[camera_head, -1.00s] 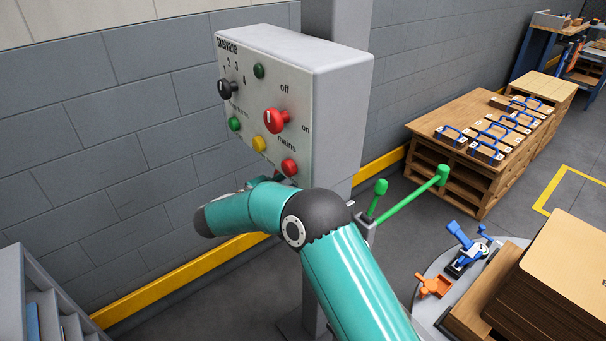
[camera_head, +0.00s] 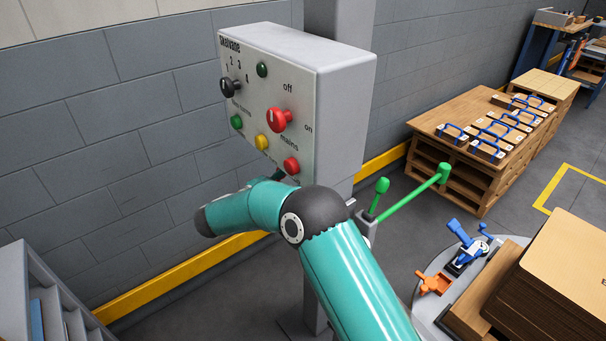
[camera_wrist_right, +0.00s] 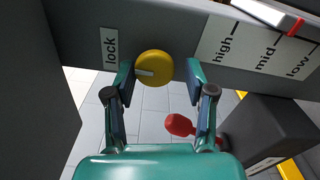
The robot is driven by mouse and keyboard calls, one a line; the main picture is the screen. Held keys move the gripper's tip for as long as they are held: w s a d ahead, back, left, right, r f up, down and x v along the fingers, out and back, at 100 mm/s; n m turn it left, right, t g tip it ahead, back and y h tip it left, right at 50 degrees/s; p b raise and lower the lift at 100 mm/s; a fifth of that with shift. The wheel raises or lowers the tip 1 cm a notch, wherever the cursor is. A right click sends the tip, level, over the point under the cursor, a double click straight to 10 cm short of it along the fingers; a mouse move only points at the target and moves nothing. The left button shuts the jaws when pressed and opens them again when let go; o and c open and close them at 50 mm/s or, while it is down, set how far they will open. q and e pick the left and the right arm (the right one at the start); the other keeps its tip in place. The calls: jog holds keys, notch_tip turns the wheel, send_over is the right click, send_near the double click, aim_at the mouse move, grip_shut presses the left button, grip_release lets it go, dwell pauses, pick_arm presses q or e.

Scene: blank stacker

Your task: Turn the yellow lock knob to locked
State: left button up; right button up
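The yellow lock knob (camera_wrist_right: 154,68) is round with a white mark on its left half. The mark points roughly towards the "lock" label (camera_wrist_right: 111,48) in the right wrist view. My right gripper (camera_wrist_right: 160,72) is open, with one finger on either side of the knob and gaps showing between. In the head view my teal right arm reaches the lower edge of the grey control box (camera_head: 345,100). The lock knob cannot be made out there, and most of the right gripper is hidden. My left gripper is not in view.
The box front carries a red mains switch (camera_head: 279,120), a black selector (camera_head: 231,88) and a yellow button (camera_head: 261,142). A scale marked high, mid, low (camera_wrist_right: 262,45) lies right of the knob. A red knob (camera_wrist_right: 180,125) shows nearby. Green levers (camera_head: 410,192) stand right of the box.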

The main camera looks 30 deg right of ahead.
jog(key=shift+o, duration=0.2)
jog(key=shift+r, duration=0.15)
jog(key=s+a, duration=0.1)
jog(key=a, duration=1.1)
